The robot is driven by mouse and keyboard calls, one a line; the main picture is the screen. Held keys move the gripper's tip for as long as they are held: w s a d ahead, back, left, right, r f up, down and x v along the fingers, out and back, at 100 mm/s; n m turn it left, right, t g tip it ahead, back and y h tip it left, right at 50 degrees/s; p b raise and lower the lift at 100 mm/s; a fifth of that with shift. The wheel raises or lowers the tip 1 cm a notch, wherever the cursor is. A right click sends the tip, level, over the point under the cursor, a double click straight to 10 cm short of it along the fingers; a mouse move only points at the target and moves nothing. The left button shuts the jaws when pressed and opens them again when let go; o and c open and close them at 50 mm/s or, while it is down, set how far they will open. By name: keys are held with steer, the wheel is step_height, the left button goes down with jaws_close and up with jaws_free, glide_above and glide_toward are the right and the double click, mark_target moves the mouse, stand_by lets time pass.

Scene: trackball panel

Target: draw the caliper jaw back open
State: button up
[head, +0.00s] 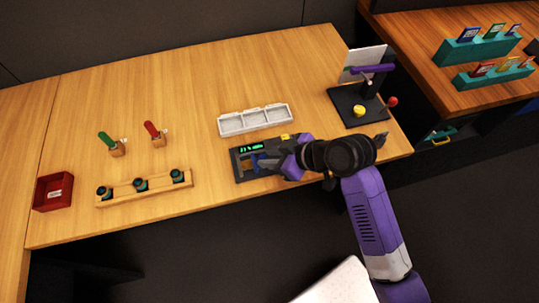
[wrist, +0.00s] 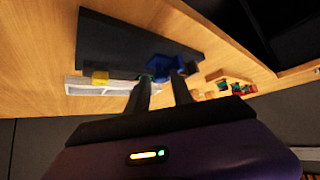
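The caliper is a dark flat unit (head: 240,170) with a green lit display, near the table's front edge in the head view. A blue part (wrist: 168,66), seemingly its jaw, shows just beyond the fingertips in the wrist view. My gripper (head: 275,160) is low over the caliper's right part and hides some of it. In the wrist view my gripper (wrist: 163,80) has its two dark fingers apart, with a gap between them. The tips overlap the blue part's lower edge; I cannot tell whether they touch it.
A white three-compartment tray (head: 255,119) lies behind the caliper. A black stand (head: 345,106) with a yellow ball and red knob is at the right. A wooden rack (head: 122,195), red box (head: 53,191) and green- and red-handled tools stand left.

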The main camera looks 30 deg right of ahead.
steer(key=shift+w+f, duration=0.1)
steer(key=shift+f, duration=0.05)
steer(key=shift+a, duration=0.1)
steer(key=shift+c, duration=0.5)
jaws_close()
stand_by(0.8)
